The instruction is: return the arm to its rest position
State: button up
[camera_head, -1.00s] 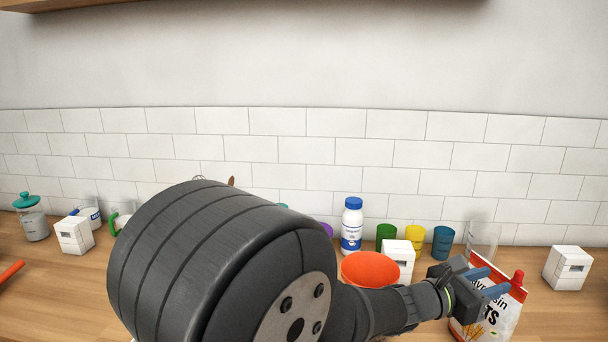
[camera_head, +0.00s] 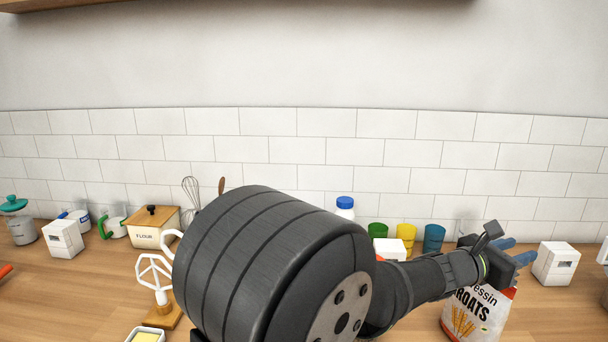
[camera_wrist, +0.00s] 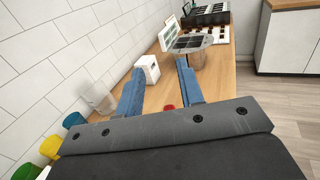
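My gripper (camera_head: 514,251) is at the right of the head view, above and behind the oats bag (camera_head: 478,312). In the wrist view its two blue fingers (camera_wrist: 160,68) stand well apart with nothing between their tips. The gripper is open and empty. My dark upper arm fills the middle of the head view and hides part of the counter. A small red spot (camera_wrist: 168,107), perhaps the bag's cap, shows low between the fingers in the wrist view.
A white block (camera_head: 556,263) stands right of my gripper. Green (camera_head: 377,230), yellow (camera_head: 406,232) and teal cups (camera_head: 434,238) stand behind my forearm. A flour box (camera_head: 154,228), white beater on a stand (camera_head: 156,280) and butter dish (camera_head: 146,335) are at left.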

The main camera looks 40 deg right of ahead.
jog(key=s+a+r, duration=0.6)
jog(key=s+r, duration=0.1)
jog(key=s, duration=0.3)
jog(key=w+a+r+n+t, duration=0.1)
jog(key=w+r+n+t, duration=0.25)
jog(key=w, duration=0.75)
jog(key=w+r+n+t, duration=0.2)
jog(key=w+r+t, duration=0.25)
jog(key=w, duration=0.65)
jog(key=w+a+r+n+t, duration=0.1)
jog(key=w+r+n+t, duration=0.25)
jog(key=w, duration=0.75)
jog(key=w+a+r+n+t+y, duration=0.2)
jog(key=w+a+r+t, duration=0.2)
jog(key=w+a, duration=0.5)
jog(key=w+a+r+n+t+y, duration=0.2)
jog(key=w+a+r+t, duration=0.2)
jog(key=w+a, duration=0.5)
jog(key=shift+a+r+n, duration=0.4)
jog(key=shift+a+r, duration=0.15)
jog(key=shift+r, duration=0.35)
